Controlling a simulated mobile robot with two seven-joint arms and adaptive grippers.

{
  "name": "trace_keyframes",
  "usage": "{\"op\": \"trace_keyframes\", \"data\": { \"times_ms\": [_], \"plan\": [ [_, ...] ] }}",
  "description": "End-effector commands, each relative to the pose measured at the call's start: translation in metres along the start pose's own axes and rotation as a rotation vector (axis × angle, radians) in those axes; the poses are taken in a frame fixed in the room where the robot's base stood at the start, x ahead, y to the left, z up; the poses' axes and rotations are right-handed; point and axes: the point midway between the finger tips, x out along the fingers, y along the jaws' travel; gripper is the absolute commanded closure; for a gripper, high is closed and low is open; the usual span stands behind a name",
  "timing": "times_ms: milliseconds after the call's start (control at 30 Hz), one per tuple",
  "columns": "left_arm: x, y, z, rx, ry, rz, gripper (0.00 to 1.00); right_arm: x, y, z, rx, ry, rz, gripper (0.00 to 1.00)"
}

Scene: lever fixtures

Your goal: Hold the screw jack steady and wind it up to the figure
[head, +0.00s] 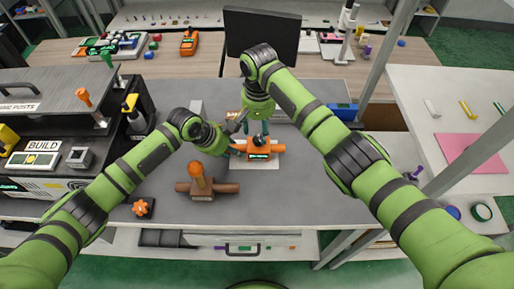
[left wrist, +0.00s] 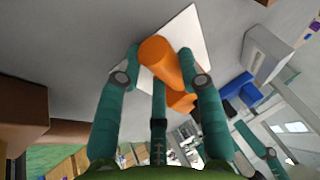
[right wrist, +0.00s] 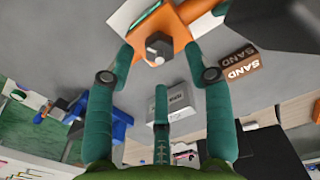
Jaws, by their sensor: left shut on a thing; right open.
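The orange screw jack (head: 262,148) sits on a white plate (head: 240,164) on the grey bench; figures on its small dark display are too small to read. My left gripper (head: 236,149) is at its left side. In the left wrist view its fingers are closed on an orange rounded part of the jack (left wrist: 160,58).
An orange post on a brown base (head: 202,190) stands front left of the jack, with an orange star knob (head: 142,207) farther left. A brown SAND block (right wrist: 239,66) and a grey box (right wrist: 173,103) lie behind the jack. The bench's front right is clear.

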Motion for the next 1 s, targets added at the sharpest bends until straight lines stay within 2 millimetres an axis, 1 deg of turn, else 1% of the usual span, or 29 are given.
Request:
{"op": "trace_keyframes", "data": {
  "times_ms": [67,167,400,500,600,700,833,1000],
  "plan": [
    [0.001,0.001,0.002,-0.001,-0.004,0.002,1.00,0.000,0.000,0.000,0.038,0.001,0.000,0.47],
    [0.001,0.001,0.002,-0.001,-0.004,0.002,1.00,0.000,0.000,0.000,0.149,0.001,0.000,0.47],
    [0.001,0.001,0.002,-0.001,-0.004,0.002,1.00,0.000,0.001,0.000,0.587,0.002,0.000,0.47],
    [0.001,0.001,0.002,-0.001,-0.004,0.002,1.00,0.000,0.001,0.000,0.756,0.002,0.000,0.47],
    [0.001,0.001,0.002,-0.001,-0.004,0.002,1.00,0.000,0.001,0.000,0.890,0.002,0.000,0.47],
    [0.001,0.001,0.002,-0.001,-0.004,0.002,1.00,0.000,0.001,0.001,0.978,0.001,0.000,0.47],
    [0.001,0.001,0.002,-0.001,-0.004,0.003,1.00,0.003,0.001,0.001,1.030,0.000,0.000,0.47],
    [0.001,0.001,0.002,-0.001,-0.005,0.003,1.00,0.019,0.001,0.001,1.036,-0.001,0.002,0.47]
  ]
}}
